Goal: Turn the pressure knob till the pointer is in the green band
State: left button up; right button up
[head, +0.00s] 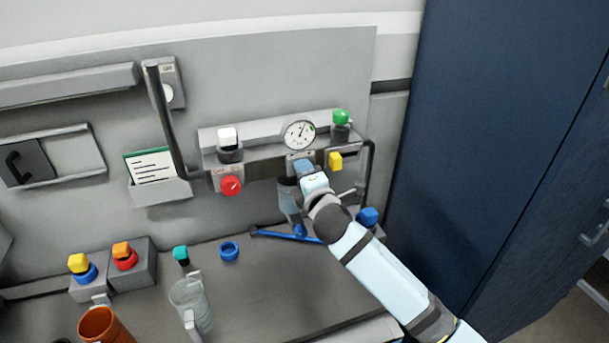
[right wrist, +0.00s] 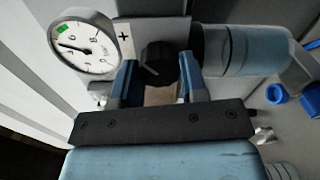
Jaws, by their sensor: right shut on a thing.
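The pressure gauge (head: 299,134) is a round white dial on the grey panel. In the right wrist view the gauge (right wrist: 85,44) has a green band at its upper left. Its dark pointer seems to point left, just outside the band, though the dial is small. The black pressure knob (right wrist: 159,62) with a light mark sits right of the gauge, beside a plus sign. My right gripper (right wrist: 160,78) is shut on the knob, a blue finger at each side. In the head view my right gripper (head: 305,172) hides the knob below the gauge. My left gripper is out of view.
A red knob (head: 231,186) lies left of my right gripper, a green button (head: 341,117) and a yellow block (head: 335,160) right of it. A clear jug (head: 190,305), an orange cup (head: 103,325) and a blue ring (head: 229,251) are on the worktop. A dark blue cabinet (head: 490,130) stands right.

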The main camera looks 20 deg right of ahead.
jog(key=o, duration=0.9)
jog(key=shift+s, duration=0.1)
jog(key=s+b, duration=0.1)
jog(key=s, duration=0.8)
jog(key=s+b, duration=0.1)
jog(key=s, duration=0.3)
jog(key=shift+s+d+b, duration=0.25)
jog(key=shift+s+b, duration=0.05)
jog(key=shift+s, duration=0.05)
